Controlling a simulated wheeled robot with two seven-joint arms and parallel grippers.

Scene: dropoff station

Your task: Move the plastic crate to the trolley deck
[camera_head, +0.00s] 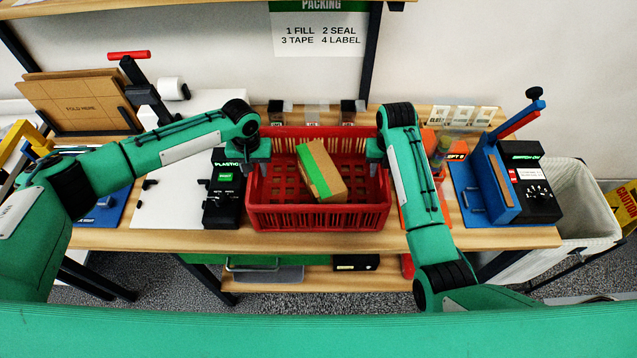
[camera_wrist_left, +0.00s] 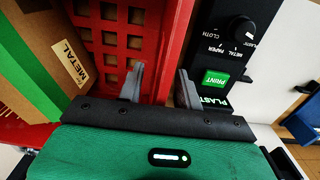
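The red plastic crate (camera_head: 318,217) stands on the wooden table in front of me. A cardboard box (camera_head: 321,171) with a green stripe lies tilted inside it. My left gripper (camera_head: 258,160) is at the crate's left wall. In the left wrist view its two grey fingers (camera_wrist_left: 160,85) stand apart, one on the inner side and one on the outer side of the red wall (camera_wrist_left: 172,45), with space between them. My right gripper (camera_head: 376,158) is at the crate's right wall; its fingers are too small and hidden to judge. I cannot make out the trolley deck.
A black label printer (camera_head: 222,190) stands close left of the crate. An orange device (camera_head: 412,212) is close on the right, then a blue sealer (camera_head: 490,185). A white bin (camera_head: 585,200) stands past the table's right end. A shelf (camera_head: 300,279) lies below.

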